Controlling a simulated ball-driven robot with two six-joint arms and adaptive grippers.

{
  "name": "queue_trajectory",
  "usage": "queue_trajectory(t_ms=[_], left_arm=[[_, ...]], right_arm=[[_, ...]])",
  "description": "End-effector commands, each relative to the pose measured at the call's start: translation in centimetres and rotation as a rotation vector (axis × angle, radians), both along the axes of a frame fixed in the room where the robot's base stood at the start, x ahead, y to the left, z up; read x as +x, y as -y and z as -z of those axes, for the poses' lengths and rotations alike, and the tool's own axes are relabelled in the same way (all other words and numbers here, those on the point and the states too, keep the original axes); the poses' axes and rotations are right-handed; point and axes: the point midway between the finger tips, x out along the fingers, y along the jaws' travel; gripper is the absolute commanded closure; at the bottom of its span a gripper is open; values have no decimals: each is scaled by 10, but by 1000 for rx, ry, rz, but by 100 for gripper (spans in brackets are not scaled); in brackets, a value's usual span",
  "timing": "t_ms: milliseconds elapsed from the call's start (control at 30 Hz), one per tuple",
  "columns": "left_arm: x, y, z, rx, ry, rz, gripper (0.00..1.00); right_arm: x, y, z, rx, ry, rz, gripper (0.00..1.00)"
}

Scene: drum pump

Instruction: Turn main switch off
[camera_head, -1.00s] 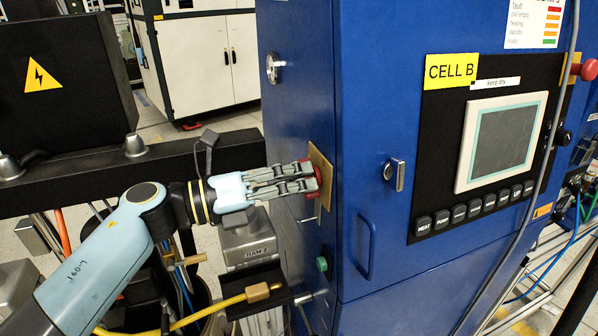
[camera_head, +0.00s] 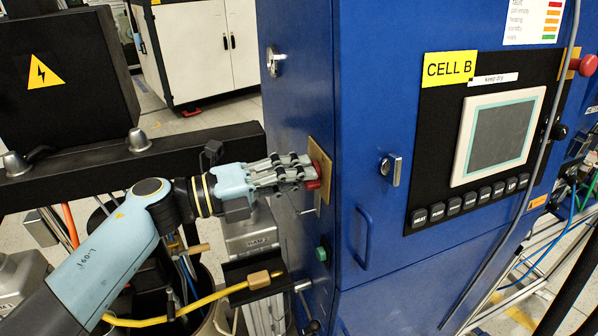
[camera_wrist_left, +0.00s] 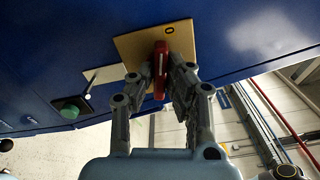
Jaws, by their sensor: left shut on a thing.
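The main switch is a red handle (camera_head: 313,185) on a yellow-tan plate (camera_head: 325,160), on the left side face of the blue cabinet (camera_head: 300,60). My left gripper (camera_head: 311,171) reaches it from the left and is shut on the handle. In the left wrist view, the red handle (camera_wrist_left: 160,68) stands between the two fingers (camera_wrist_left: 161,82), with the plate (camera_wrist_left: 180,35) behind it. The fingers hide part of the handle in the head view. My right gripper is not in view.
A green button (camera_head: 322,254) sits below the switch on the same face. A door handle (camera_head: 364,238) and a lock (camera_head: 391,170) are on the front. A dark beam (camera_head: 80,170) runs behind my left arm. A yellow cable (camera_head: 200,303) passes below it.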

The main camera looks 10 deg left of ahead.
Motion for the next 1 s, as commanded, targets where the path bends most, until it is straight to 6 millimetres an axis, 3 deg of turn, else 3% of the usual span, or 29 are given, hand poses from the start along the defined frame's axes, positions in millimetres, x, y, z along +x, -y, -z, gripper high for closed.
queue_trajectory(t_ms=[733,767,1000], left_arm=[[0,0,1,-161,-242,-1,100],[0,0,1,-161,-242,-1,85],[0,0,1,-161,-240,-1,57]], right_arm=[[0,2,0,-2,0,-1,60],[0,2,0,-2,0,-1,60],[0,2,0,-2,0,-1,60]])
